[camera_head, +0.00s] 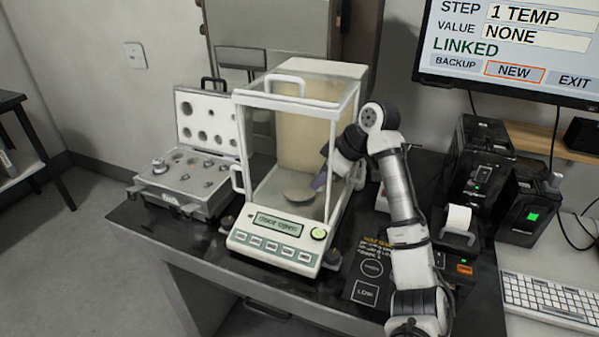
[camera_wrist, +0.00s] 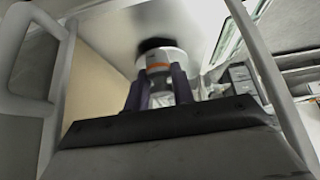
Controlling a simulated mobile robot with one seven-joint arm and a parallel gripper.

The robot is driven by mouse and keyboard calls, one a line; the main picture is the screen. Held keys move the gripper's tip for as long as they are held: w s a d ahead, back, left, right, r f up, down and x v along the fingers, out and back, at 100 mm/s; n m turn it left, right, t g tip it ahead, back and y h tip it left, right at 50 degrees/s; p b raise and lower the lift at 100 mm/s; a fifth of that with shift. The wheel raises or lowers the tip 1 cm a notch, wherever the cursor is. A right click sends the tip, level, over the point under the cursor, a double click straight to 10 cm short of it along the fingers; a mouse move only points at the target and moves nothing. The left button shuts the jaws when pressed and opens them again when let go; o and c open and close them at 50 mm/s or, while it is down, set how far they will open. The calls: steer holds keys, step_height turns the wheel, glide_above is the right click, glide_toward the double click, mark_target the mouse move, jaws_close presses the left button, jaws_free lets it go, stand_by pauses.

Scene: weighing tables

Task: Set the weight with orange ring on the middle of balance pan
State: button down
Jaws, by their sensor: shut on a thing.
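The weight with orange ring (camera_wrist: 158,62) is held between the two dark fingers of my gripper (camera_wrist: 160,88) in the wrist view. Its pale end faces away from the wrist, with a dark patch just beyond it. In the head view my gripper (camera_head: 321,180) reaches into the balance (camera_head: 275,245) from the right side. It is at the right edge of the round balance pan (camera_head: 296,192), as seen in the picture. The weight cannot be made out clearly in the head view. I cannot tell whether the weight touches the pan.
The glass chamber's white frame posts (camera_wrist: 262,60) stand close around my gripper. An open weight case (camera_head: 185,180) is left of the balance. A small printer (camera_head: 458,228) and black boxes (camera_head: 485,160) are at the right. A monitor (camera_head: 510,45) hangs above them.

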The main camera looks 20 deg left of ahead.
steer(key=a, duration=0.2)
steer(key=a+p, duration=0.1)
steer(key=a, duration=0.3)
steer(key=shift+w+f+p, duration=0.15)
steer(key=shift+f+p, duration=0.2)
steer(key=shift+p, duration=0.05)
steer(key=shift+d+f, duration=0.1)
steer(key=shift+f, duration=0.3)
steer(key=shift+f, duration=0.1)
steer(key=c, duration=1.2)
jaws_free()
